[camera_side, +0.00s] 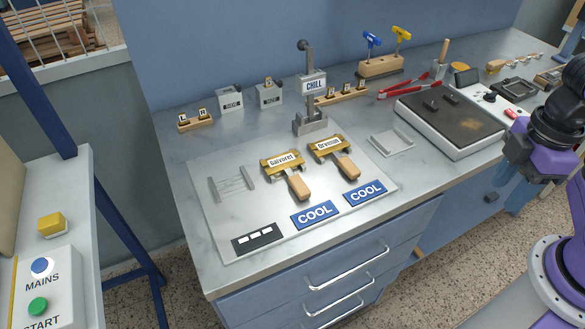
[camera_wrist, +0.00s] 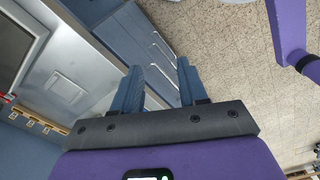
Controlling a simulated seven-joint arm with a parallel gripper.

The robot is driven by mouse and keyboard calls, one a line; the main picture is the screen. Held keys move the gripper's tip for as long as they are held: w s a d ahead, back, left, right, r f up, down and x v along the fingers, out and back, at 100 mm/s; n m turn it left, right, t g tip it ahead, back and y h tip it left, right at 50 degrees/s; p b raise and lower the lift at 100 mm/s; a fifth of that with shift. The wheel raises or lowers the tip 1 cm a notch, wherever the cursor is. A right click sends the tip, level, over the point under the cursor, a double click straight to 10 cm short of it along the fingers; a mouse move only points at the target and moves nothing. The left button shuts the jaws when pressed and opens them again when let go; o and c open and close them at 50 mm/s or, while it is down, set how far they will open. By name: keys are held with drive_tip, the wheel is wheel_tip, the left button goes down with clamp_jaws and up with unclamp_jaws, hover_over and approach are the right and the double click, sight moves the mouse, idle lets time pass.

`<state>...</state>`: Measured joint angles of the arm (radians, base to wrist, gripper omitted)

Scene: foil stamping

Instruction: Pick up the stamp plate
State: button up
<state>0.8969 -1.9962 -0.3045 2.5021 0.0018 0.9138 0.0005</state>
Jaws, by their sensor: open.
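Two brass-coloured plates with wooden handles lie on a light grey mat in the side view. The left one (camera_side: 282,163) has a white label that seems to read "Salvoret". The right one (camera_side: 327,147) has a similar label, too small to read surely. Both handles point toward the bench's front edge. I cannot tell which one is the stamp plate. My gripper (camera_wrist: 159,64) is open and empty, with blue fingers apart. In the side view my gripper (camera_side: 511,190) hangs at the right, in front of the bench and well away from both plates.
A hot plate (camera_side: 450,117) stands on the bench near my gripper. Two blue COOL signs (camera_side: 315,214) lie in front of the handles. A CHILL stand (camera_side: 312,124) rises behind the plates. A small grey tray (camera_side: 391,141) lies between mat and hot plate. Drawer handles (camera_side: 347,267) project below.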

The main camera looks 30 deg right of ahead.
idle(0.4)
drive_tip(key=shift+o, duration=1.4)
drive_tip(key=w+a+r+n, duration=0.2)
drive_tip(key=w+a+n, duration=0.4)
drive_tip(key=w+a, duration=0.2)
drive_tip(key=w+a+r+n, duration=0.3)
drive_tip(key=w+a+n, duration=0.3)
drive_tip(key=w+a, duration=0.1)
drive_tip(key=n, duration=1.1)
hover_over(295, 178)
drive_tip(key=f, duration=1.2)
drive_tip(key=shift+a+f, duration=0.2)
drive_tip(key=shift+d+f, duration=0.2)
drive_tip(key=shift+f, duration=2.4)
